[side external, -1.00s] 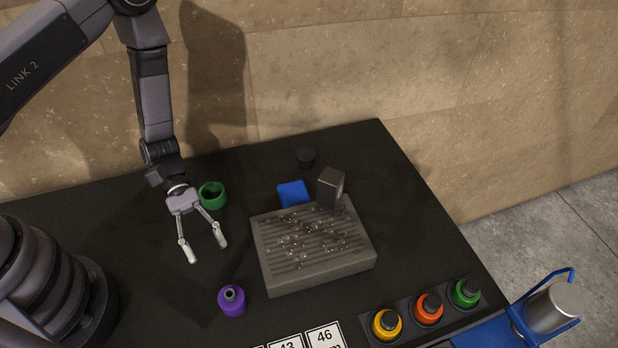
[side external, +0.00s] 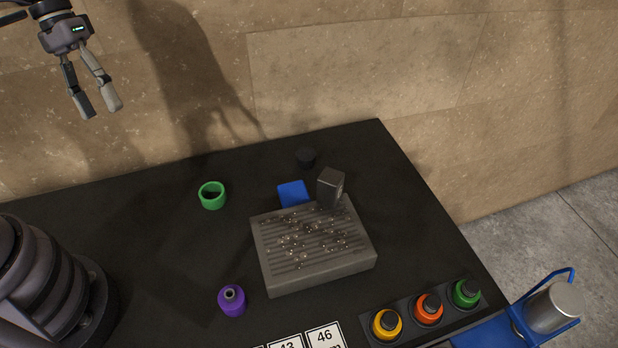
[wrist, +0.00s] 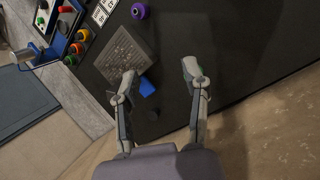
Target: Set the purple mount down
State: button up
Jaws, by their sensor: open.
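The purple mount (side external: 232,301) stands upright on the black table, in front and to the left of the grey ridged block. It also shows near the top of the wrist view (wrist: 140,11). My gripper (side external: 103,114) is open and empty, high above the table's far left part and well away from the mount. Its two spread fingers (wrist: 158,82) show in the wrist view with nothing between them at their own height.
A grey ridged block (side external: 318,266) carries several small shiny bits. Behind it are a blue block (side external: 292,193), a dark block (side external: 331,187) and a black round piece (side external: 306,157). A green ring (side external: 212,195) stands left. A rack (side external: 405,312) holds yellow, orange and green pieces.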

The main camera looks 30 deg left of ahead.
jog(key=s+a+r+m+t+y, duration=0.2)
jog(key=s+a+r+t+y, duration=0.2)
jog(key=s+a+r+t, duration=0.3)
notch_tip(320, 180, up, 3)
jog(key=shift+s+f+m+t, duration=0.1)
jog(key=shift+s+m+t, duration=0.05)
jog(key=shift+m+t, duration=0.2)
dwell(0.8)
